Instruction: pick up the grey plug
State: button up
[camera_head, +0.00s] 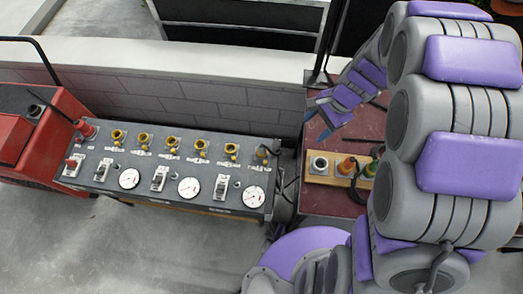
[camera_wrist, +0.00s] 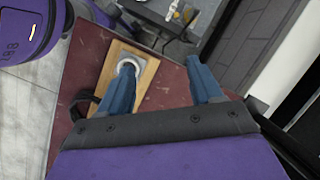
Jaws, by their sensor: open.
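The grey plug (camera_head: 320,164) stands at the left end of a wooden block (camera_head: 318,181), beside an orange plug (camera_head: 346,167) and a green one (camera_head: 370,170). In the wrist view, the grey plug's pale round top (camera_wrist: 127,63) shows at the tip of the left finger, which partly covers it. My gripper (camera_head: 318,116) is open and empty, over the red-brown table, behind the block in the head view. In the wrist view the fingers of my gripper (camera_wrist: 160,66) are wide apart, with bare table between them. The orange and green plugs are hidden there.
The red-brown table (camera_head: 330,205) has bare room around the block. A grey control panel (camera_head: 225,165) with gauges, switches and yellow sockets stands to its left. A low block wall (camera_head: 200,98) runs behind. Dark cables lie near the block and the panel's right end.

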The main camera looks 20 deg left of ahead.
jog(key=w+a+f+m, duration=0.2)
jog(key=w+a+f, duration=0.15)
jog(key=f, duration=0.25)
jog(key=m, duration=0.2)
send_near(262, 147)
jog(key=x, duration=0.5)
jog(key=w+d+b+x, duration=0.1)
jog(key=x, duration=0.1)
jog(key=shift+s+f, duration=0.1)
jog(key=shift+f, duration=0.3)
jog(key=shift+a+b+x, duration=0.25)
jog(key=shift+x, duration=1.1)
jog(key=shift+a+b+x, duration=0.2)
jog(key=shift+a+x, duration=0.05)
jog(key=shift+x, duration=1.05)
jog(key=shift+r, duration=0.2)
jog(key=c, duration=1.1)
jog(key=shift+o, duration=0.2)
jog(key=shift+w+r, duration=0.15)
jog(key=shift+w, duration=0.05)
